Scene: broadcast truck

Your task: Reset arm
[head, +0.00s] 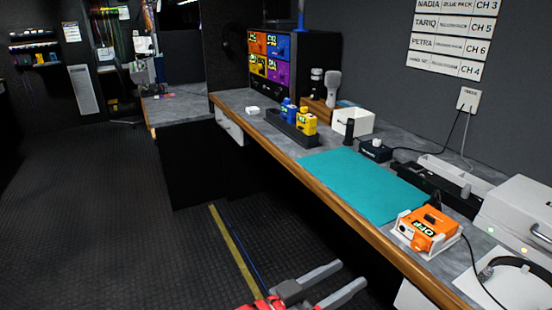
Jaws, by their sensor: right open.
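My right gripper (350,275) shows at the bottom of the head view. It has red and grey parts, and its two fingers point right and are spread apart with nothing between them. It is over the dark floor, in front of the counter's wooden edge, and appears to touch nothing. The rest of its arm is cut off by the bottom of the picture. My left gripper is not in view.
The counter (282,140) carries a teal mat (360,182), an orange device (427,230), a black tray (290,128) with blue and yellow packs, a white box (360,118) and a white case (518,215). Open floor (100,220) lies left, with a yellow strip (232,245).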

